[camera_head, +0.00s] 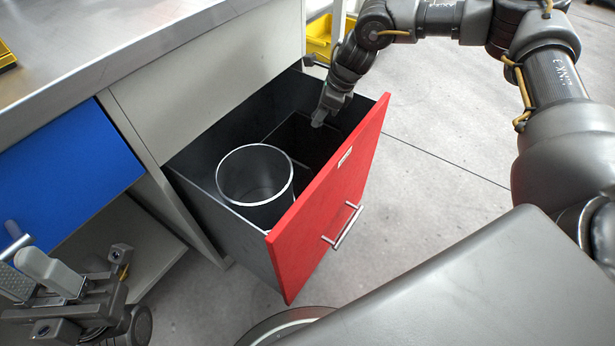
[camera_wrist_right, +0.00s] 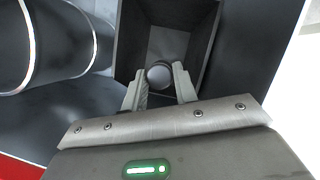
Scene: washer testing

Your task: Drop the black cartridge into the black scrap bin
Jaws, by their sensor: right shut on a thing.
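The black scrap bin (camera_head: 285,130) is a square, open-topped dark box in the far part of the open drawer; its inner wall also shows in the right wrist view (camera_wrist_right: 202,40). My right gripper (camera_head: 321,118) reaches down over this bin. In the right wrist view its two fingers (camera_wrist_right: 159,86) are shut on the black cartridge (camera_wrist_right: 159,75), seen end-on with a grey round face, above the bin's opening. The cartridge cannot be made out in the head view. My left gripper (camera_head: 32,276) is at the lower left, open and empty, away from the drawer.
A round metal bin (camera_head: 254,175) stands beside the black bin in the drawer. The red drawer front (camera_head: 330,200) has a bar handle. A blue drawer front (camera_head: 70,180) is at left. A yellow bin (camera_head: 319,38) stands behind. Floor right of the drawer is clear.

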